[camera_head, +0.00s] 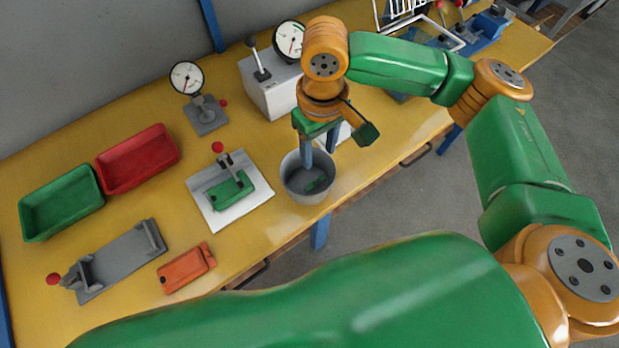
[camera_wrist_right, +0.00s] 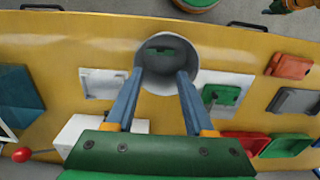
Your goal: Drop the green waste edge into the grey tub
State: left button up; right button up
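The grey tub (camera_head: 292,186) stands near the table's front edge and shows at the top middle of the right wrist view (camera_wrist_right: 189,75). A small dark green piece, which looks like the green waste edge (camera_head: 317,185), lies inside the tub on its bottom; it also shows in the right wrist view (camera_wrist_right: 163,51). My right gripper (camera_head: 320,150) is over the tub, pointing down, its fingers apart with nothing between them. In the right wrist view the two blue fingers (camera_wrist_right: 160,73) are clearly spread. My left gripper is not in view.
Left of the tub, a green part (camera_head: 232,190) sits under a toggle clamp on a white plate (camera_head: 255,193). Red (camera_head: 140,160) and green (camera_head: 60,203) bins, a grey fixture (camera_head: 115,262) and an orange part (camera_head: 187,268) lie further left. A white gauge box (camera_head: 272,90) stands behind.

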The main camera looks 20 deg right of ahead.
notch_tip(320, 180, up, 7)
dwell(0.5)
